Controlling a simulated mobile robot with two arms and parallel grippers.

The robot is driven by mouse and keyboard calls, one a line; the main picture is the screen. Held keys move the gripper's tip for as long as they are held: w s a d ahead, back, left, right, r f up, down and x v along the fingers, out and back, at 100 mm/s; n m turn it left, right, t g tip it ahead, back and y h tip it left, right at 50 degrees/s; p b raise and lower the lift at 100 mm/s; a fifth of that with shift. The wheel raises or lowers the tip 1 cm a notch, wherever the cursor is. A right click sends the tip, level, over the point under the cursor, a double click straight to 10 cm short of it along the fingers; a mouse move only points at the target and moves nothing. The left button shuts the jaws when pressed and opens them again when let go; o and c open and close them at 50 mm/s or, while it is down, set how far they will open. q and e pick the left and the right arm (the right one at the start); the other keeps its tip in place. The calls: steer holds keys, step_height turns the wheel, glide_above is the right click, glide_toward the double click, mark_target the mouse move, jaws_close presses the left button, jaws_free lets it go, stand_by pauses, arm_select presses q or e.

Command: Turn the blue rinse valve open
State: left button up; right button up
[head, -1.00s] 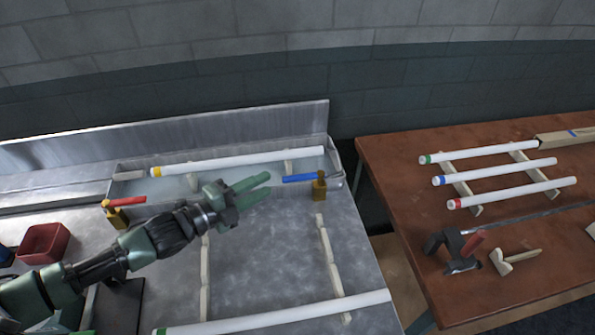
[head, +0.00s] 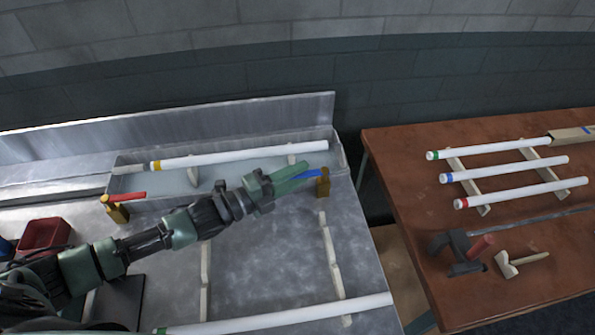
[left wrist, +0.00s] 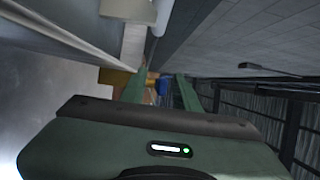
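The blue rinse valve has a brass body (head: 322,185) and a blue lever handle (head: 309,174), at the right end of the shallow basin. My left gripper (head: 312,170) is beside the lever, its fingers partly covering it. In the left wrist view the green fingers stand apart, with the blue handle (left wrist: 163,86) showing between them and the brass body (left wrist: 114,77) behind the left finger. I cannot tell whether a finger touches the handle. My right gripper is not in view.
A red-handled valve (head: 116,207) stands at the basin's left. A yellow-marked white tube (head: 240,155) lies across the basin (head: 341,160). Another tube (head: 290,314) lies at the bench front. A brown table (head: 400,150) at right holds several tubes and a dark clamp (head: 461,252).

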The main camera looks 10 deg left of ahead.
arm_select(q)
jaws_close()
stand_by(1.5)
